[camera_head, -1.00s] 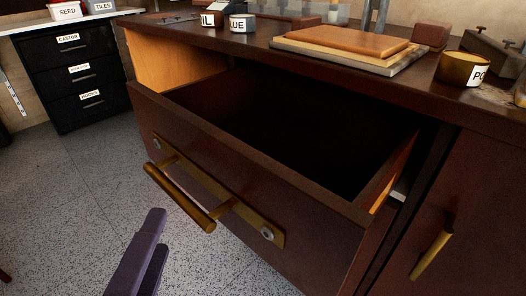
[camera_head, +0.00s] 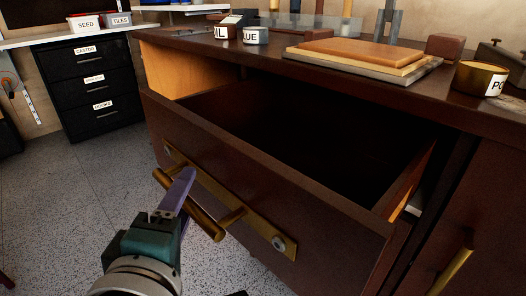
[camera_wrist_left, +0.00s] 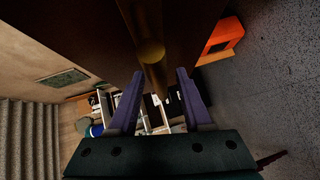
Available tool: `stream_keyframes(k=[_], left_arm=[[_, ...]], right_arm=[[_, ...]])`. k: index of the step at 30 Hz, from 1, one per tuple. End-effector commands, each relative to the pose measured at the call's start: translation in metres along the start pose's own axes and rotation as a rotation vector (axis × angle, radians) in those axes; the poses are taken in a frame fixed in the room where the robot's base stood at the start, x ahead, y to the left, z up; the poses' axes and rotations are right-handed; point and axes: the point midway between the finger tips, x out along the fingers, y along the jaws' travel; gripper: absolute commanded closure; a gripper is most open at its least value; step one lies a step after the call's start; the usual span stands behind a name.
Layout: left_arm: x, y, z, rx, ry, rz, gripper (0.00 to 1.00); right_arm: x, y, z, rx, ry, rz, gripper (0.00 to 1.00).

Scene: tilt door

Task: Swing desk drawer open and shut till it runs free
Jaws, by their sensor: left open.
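The dark brown desk drawer (camera_head: 250,165) stands pulled well out of the desk, its inside dark and apparently empty. A brass bar handle (camera_head: 205,217) on a brass plate crosses its front. My left gripper (camera_head: 182,180), with purple fingers, is at the handle's left part, one finger overlapping the bar. In the left wrist view, the brass handle (camera_wrist_left: 151,55) runs down toward the gap between the two spread fingers (camera_wrist_left: 158,75) of my left gripper. The fingers are open, not clamped on the bar; contact is unclear. My right gripper is out of view.
The desktop holds a wooden board stack (camera_head: 365,50), labelled cups, and a brass pot (camera_head: 480,78). A cupboard door with a brass handle (camera_head: 452,270) is right of the drawer. A black cabinet (camera_head: 95,85) stands back left. Speckled floor (camera_head: 60,220) is clear at left.

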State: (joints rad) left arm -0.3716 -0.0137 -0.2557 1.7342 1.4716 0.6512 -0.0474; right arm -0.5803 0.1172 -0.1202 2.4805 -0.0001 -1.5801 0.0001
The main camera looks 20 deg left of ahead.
Motion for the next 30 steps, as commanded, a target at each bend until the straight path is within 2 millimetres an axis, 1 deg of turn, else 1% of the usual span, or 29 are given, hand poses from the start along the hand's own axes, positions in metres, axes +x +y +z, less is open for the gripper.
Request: stream_keyframes(k=[1, 2, 13, 14, 30], left_arm=[[-0.0002, 0.0, 0.0, 0.0, 0.0, 0.0, 0.54], [-0.0002, 0.0, 0.0, 0.0, 0.0, 0.0, 0.57], [-0.0005, 0.0, 0.0001, 0.0, 0.0, 0.0, 0.99], [-0.0005, 0.0, 0.0, 0.0, 0.0, 0.0, 1.0], [-0.0005, 0.0002, 0.0001, 0.0, 0.0, 0.001, 1.0]], right_arm=[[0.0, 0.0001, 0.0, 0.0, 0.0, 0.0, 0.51], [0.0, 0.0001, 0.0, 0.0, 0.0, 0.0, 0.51], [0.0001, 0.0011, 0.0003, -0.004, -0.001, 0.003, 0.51], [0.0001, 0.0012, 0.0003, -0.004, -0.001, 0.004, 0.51], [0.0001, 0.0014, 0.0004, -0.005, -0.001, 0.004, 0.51]])
